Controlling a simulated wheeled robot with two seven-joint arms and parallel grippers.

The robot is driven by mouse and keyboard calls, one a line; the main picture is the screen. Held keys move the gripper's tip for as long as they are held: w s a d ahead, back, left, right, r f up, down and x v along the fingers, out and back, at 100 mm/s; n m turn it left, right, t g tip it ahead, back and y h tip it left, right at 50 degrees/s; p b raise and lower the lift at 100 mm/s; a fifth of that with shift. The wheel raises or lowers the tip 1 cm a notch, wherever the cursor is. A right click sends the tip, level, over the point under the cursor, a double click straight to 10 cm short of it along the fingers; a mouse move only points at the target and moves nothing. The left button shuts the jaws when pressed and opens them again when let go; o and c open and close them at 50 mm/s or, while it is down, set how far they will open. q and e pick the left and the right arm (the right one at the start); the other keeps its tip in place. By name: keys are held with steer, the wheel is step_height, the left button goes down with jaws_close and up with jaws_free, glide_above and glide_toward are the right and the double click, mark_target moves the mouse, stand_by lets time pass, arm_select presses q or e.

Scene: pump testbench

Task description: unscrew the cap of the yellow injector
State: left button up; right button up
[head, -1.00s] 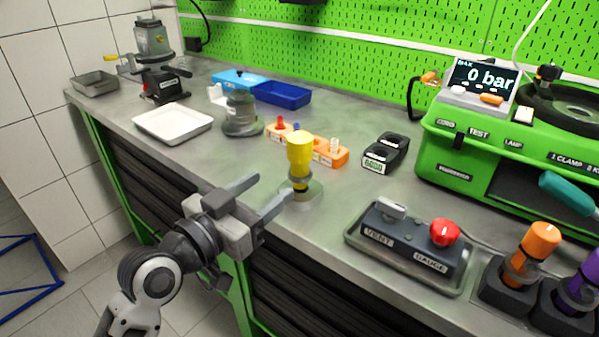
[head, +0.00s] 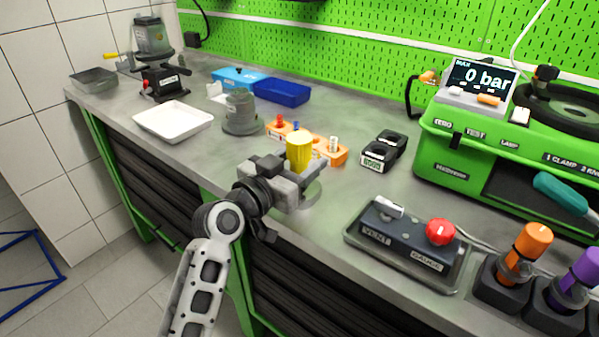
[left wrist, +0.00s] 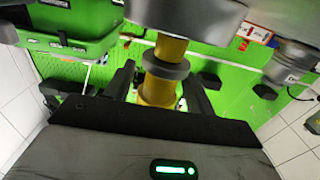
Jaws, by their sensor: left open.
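The yellow injector (head: 299,150) stands upright near the front edge of the bench, its lower part hidden behind my left gripper. My left gripper (head: 302,172) is open, with its fingers level around the injector below its wide yellow top. In the left wrist view the injector (left wrist: 157,91) sits between the two open fingers, and a grey collar (left wrist: 165,67) circles it. A gap shows beside the fingers; I cannot tell whether either touches. My right gripper is not in view.
To the right are a tray (head: 352,240) with the vent and gauge box (head: 410,240), and orange (head: 527,250) and purple (head: 582,275) injectors in black stands. Behind are an orange rack (head: 330,153) and a black block (head: 384,152). A white tray (head: 172,122) lies left.

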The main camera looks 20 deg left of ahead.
arm_select(q)
steer(key=shift+c, duration=0.3)
jaws_close()
steer(key=shift+r, duration=0.15)
